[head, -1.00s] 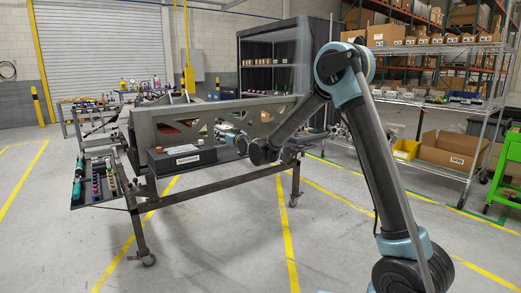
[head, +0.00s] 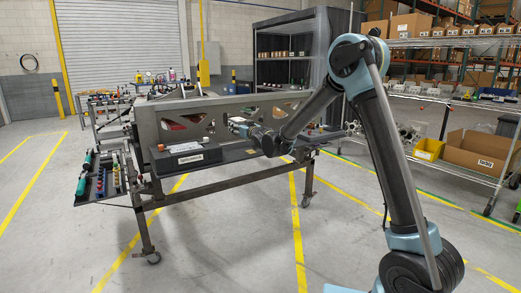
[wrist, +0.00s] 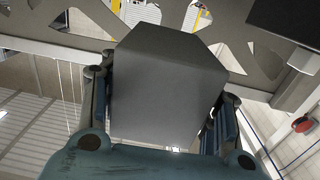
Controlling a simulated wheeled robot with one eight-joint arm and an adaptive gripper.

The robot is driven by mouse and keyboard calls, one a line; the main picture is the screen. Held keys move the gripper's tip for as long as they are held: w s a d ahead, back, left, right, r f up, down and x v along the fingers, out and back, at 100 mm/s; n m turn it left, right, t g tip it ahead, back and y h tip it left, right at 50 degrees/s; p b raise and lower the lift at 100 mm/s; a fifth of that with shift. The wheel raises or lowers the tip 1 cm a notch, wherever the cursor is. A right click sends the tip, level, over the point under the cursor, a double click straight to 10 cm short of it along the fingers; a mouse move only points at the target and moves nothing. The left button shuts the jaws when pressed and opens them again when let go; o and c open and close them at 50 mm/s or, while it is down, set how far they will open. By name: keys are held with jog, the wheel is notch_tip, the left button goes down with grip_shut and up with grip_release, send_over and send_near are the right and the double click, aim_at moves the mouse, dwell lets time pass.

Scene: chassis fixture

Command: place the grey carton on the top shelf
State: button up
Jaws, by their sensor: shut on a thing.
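A plain grey carton (wrist: 165,85) fills the middle of the wrist view. My gripper (wrist: 158,105) is shut on it, with a finger along each side. In the head view my gripper (head: 239,127) is small, in front of the grey cut-out side plate of the chassis fixture. I cannot make out the carton clearly there. A wire rack with a top shelf (head: 450,42) stands at the right. A dark cabinet with shelves (head: 290,55) stands at the back. I cannot tell which of them the task means.
The chassis fixture (head: 170,122) stands on a wheeled frame left of my arm. A labelled dark case (head: 188,157) lies on its ledge, and a tool tray (head: 110,190) sticks out at its left. An open cardboard box (head: 480,152) and yellow bin (head: 428,149) sit low at the rack. The front floor is clear.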

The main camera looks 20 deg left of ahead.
notch_tip(320, 180, down, 10)
jog(key=o, duration=1.4)
jog(key=shift+d, duration=0.1)
jog(key=v, duration=1.2)
